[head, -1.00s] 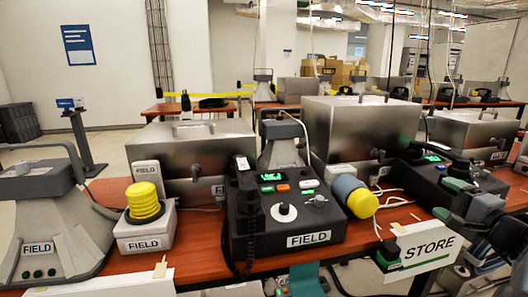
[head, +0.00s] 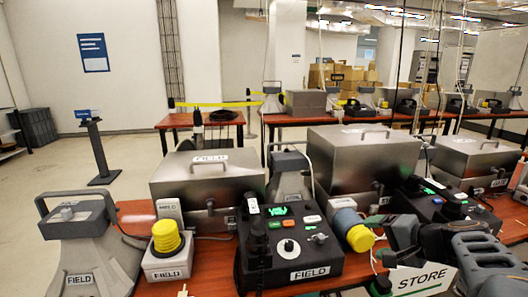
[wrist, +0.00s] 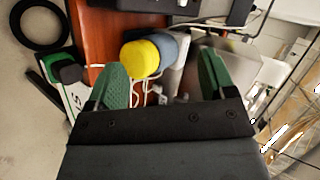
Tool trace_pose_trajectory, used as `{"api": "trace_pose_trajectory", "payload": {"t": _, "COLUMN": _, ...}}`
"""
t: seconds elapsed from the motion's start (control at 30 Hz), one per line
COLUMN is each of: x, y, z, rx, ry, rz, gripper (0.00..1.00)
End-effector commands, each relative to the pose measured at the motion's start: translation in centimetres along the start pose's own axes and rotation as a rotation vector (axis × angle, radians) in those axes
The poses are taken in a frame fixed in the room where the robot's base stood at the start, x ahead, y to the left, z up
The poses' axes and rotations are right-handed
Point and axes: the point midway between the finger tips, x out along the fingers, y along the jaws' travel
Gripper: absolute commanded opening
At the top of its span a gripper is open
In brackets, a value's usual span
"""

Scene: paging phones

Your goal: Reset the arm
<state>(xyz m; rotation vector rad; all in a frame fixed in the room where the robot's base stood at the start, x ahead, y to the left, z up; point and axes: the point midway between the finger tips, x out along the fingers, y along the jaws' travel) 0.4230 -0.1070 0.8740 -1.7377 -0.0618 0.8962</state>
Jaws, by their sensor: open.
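My gripper (wrist: 162,78) is open in the wrist view, its two green-padded fingers spread apart. A grey cylinder with a yellow end (wrist: 140,58) shows between and beyond the fingers; I see nothing held. In the head view my arm reaches in from the right edge, its dark end near the STORE sign (head: 420,280). How far the fingers are from the cylinder is unclear.
The red-brown bench (head: 215,280) carries a grey FIELD horn (head: 90,250), a yellow ribbed piece on a grey FIELD box (head: 167,262), steel cases (head: 205,180) and a second black console (head: 435,200). Loose cables lie between them. Open floor is at the left.

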Motion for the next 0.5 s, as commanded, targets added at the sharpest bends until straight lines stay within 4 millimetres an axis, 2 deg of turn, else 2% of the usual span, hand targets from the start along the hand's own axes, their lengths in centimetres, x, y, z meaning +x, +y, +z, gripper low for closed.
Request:
{"api": "trace_pose_trajectory", "payload": {"t": 0.03, "x": -1.3, "y": -3.4, "z": 2.0, "rx": -0.052, "ry": -0.050, "rz": 0.064, "gripper": 0.77}}
{"api": "trace_pose_trajectory", "payload": {"t": 0.1, "x": -1.8, "y": -4.8, "z": 4.6, "rx": -0.129, "ry": -0.109, "rz": 0.167, "gripper": 0.77}}
{"api": "trace_pose_trajectory", "payload": {"t": 0.3, "x": -4.9, "y": -8.0, "z": 10.5, "rx": -0.393, "ry": -0.227, "rz": 0.428, "gripper": 0.77}}
{"api": "trace_pose_trajectory", "payload": {"t": 0.5, "x": -8.5, "y": -10.4, "z": 13.4, "rx": -0.662, "ry": -0.273, "rz": 0.608, "gripper": 0.77}}
